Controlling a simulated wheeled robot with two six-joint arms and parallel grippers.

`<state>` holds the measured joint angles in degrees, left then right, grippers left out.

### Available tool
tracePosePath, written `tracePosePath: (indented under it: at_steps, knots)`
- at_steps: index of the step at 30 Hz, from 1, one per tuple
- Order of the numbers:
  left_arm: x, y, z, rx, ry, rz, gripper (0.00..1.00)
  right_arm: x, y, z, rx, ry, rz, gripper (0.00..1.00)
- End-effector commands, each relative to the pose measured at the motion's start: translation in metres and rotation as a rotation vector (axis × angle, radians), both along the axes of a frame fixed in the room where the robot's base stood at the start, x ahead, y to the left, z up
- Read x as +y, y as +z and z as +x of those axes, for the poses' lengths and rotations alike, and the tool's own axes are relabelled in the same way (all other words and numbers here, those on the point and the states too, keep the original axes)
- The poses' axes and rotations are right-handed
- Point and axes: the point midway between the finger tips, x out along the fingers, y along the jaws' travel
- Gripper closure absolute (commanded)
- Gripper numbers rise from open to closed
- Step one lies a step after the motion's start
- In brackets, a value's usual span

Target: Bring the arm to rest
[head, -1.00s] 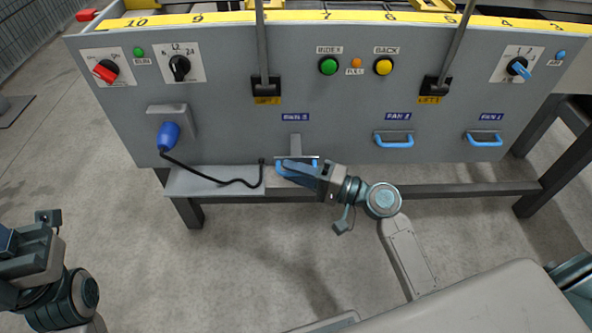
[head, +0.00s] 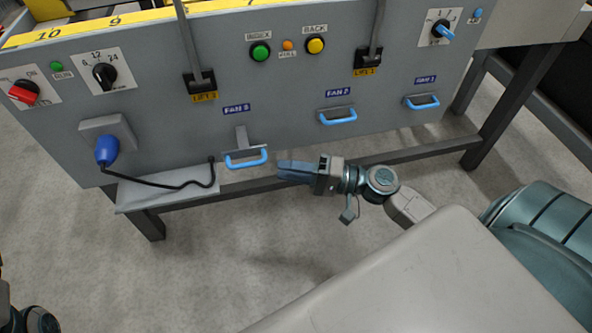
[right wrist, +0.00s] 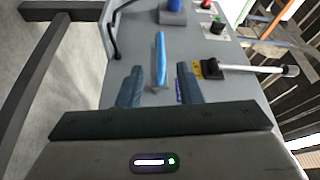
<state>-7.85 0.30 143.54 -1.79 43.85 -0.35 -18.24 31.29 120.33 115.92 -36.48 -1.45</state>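My right gripper (head: 282,172) is in front of the grey panel (head: 180,130), just right of the blue FAN 3 handle (head: 246,159) and apart from it in the head view. In the right wrist view the two fingers of this gripper (right wrist: 158,86) stand apart with nothing held. A blue handle (right wrist: 160,58) shows beyond them, in line with the gap. The FAN 3 handle sits lower on its grey bracket than the other handles do. Of my left arm only a dark part shows at the lower left edge of the head view; its gripper is out of frame.
The FAN 2 handle (head: 338,116) and FAN 1 handle (head: 422,102) are to the right. A blue plug (head: 107,151) with a black cable sits at the left, over a grey ledge (head: 140,197). Table legs (head: 505,105) stand below. Open floor lies in front.

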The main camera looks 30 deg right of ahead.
Motion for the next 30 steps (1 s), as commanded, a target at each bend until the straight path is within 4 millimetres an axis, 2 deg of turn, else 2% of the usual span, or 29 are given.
tracePosePath:
  at_steps: [6, 23, 26, 30]
  knots:
    - [0.0, 0.0, 0.0, 0.001, 0.001, -0.003, 0.65, -0.009, -0.001, -0.006, 0.001, -0.001, 0.0, 0.67]
    - [0.001, 0.0, 0.001, -0.001, 0.002, -0.011, 0.65, -0.009, -0.001, -0.007, 0.001, -0.002, 0.0, 0.67]
    - [0.0, 0.0, 0.001, -0.001, 0.001, -0.007, 0.65, -0.008, 0.001, -0.003, -0.02, -0.031, -0.019, 0.67]
    - [0.0, 0.0, 0.001, -0.001, 0.001, -0.008, 0.65, -0.009, 0.012, 0.016, -0.124, -0.173, -0.109, 0.67]
